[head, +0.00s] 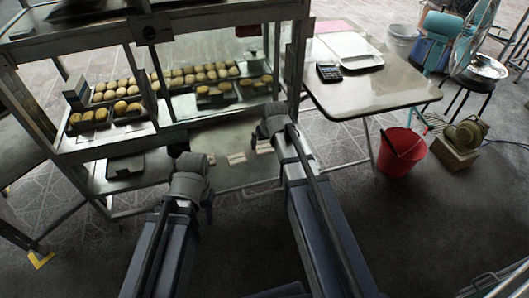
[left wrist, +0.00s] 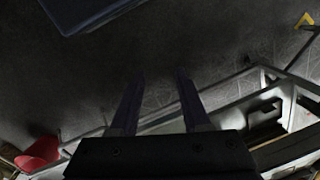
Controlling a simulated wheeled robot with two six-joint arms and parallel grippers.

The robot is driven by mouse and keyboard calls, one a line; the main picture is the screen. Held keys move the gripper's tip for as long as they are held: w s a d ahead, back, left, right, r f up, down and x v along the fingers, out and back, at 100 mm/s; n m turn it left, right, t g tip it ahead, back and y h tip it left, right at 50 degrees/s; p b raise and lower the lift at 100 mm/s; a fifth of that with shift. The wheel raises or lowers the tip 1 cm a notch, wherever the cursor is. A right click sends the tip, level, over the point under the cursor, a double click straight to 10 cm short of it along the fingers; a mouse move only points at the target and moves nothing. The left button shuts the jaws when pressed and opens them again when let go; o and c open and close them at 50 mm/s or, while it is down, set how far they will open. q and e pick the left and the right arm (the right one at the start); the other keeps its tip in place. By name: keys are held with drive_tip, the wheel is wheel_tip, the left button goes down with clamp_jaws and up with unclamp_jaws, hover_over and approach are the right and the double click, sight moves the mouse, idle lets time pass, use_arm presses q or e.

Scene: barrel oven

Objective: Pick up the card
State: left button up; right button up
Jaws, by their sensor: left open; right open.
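Small pale cards show on the front of the metal cabinet's lower shelf in the head view: one (head: 236,158) between my two arms, one (head: 265,147) just below my right gripper, partly hidden. I cannot tell which is the task's card. My left gripper (head: 181,150) is left of them in front of the cabinet; its fingers are hard to see there. In the left wrist view its two fingers (left wrist: 162,95) are apart with nothing between them. My right gripper (head: 272,108) is in front of the cabinet's glass, open; its fingertips are mostly hidden by its wrist.
The glass cabinet (head: 195,130) holds trays of round baked pieces (head: 200,75). A table (head: 385,90) with a calculator (head: 329,72) and white tray (head: 350,48) stands right. A red bucket (head: 400,155) stands on the floor.

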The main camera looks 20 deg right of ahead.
sight(265, 148)
drive_tip(key=b+x, duration=0.3)
drive_tip(key=x, duration=0.1)
drive_tip(key=shift+s+r, duration=0.1)
drive_tip(key=shift+c, duration=0.3)
drive_tip(key=c, duration=1.1)
drive_tip(key=shift+r+p, duration=0.1)
drive_tip(key=shift+p, duration=0.2)
wheel_tip(265, 148, up, 10)
drive_tip(key=p, duration=1)
